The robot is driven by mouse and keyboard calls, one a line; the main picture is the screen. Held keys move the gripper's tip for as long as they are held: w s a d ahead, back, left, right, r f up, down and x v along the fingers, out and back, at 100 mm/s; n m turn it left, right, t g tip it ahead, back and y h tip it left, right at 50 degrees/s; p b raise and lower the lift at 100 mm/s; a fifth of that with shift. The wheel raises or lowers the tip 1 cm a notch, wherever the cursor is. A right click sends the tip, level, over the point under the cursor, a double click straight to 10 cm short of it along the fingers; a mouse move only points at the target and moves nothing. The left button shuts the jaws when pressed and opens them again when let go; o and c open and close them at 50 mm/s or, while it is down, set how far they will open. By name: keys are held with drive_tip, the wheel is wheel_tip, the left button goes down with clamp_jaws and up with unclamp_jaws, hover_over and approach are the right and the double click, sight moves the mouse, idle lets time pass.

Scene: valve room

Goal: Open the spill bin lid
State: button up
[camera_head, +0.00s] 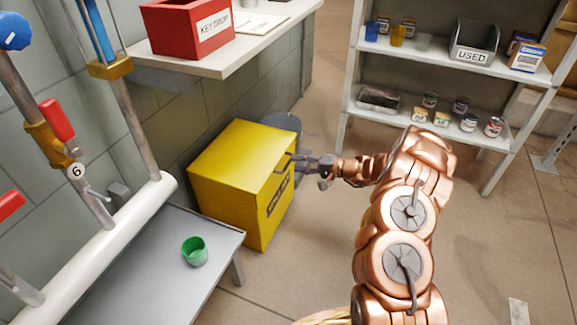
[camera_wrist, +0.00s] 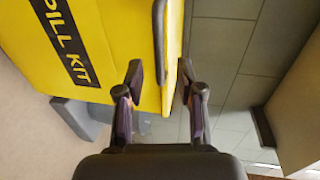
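The yellow spill bin (camera_head: 232,182) stands on the floor against the wall, its lid (camera_head: 243,149) lying flat and closed on top. The wrist view shows the bin's yellow front (camera_wrist: 95,40) with a black "SPILL KIT" label (camera_wrist: 64,42), turned sideways. My gripper (camera_head: 284,163) is at the lid's right edge. In the wrist view my gripper (camera_wrist: 160,80) has its fingers apart, the lid's edge region between or just beyond them.
A grey round container (camera_head: 283,124) stands behind the bin. A counter (camera_head: 222,60) with a red box (camera_head: 187,27) overhangs nearby. A low grey table (camera_head: 150,270) with a green cup (camera_head: 195,251) is at front left. Shelves (camera_head: 440,62) stand at the back right. Floor between is clear.

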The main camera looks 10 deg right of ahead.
sight(289, 161)
drive_tip(key=shift+b+x, duration=0.55)
drive_tip(key=shift+x, duration=1.75)
clamp_jaws()
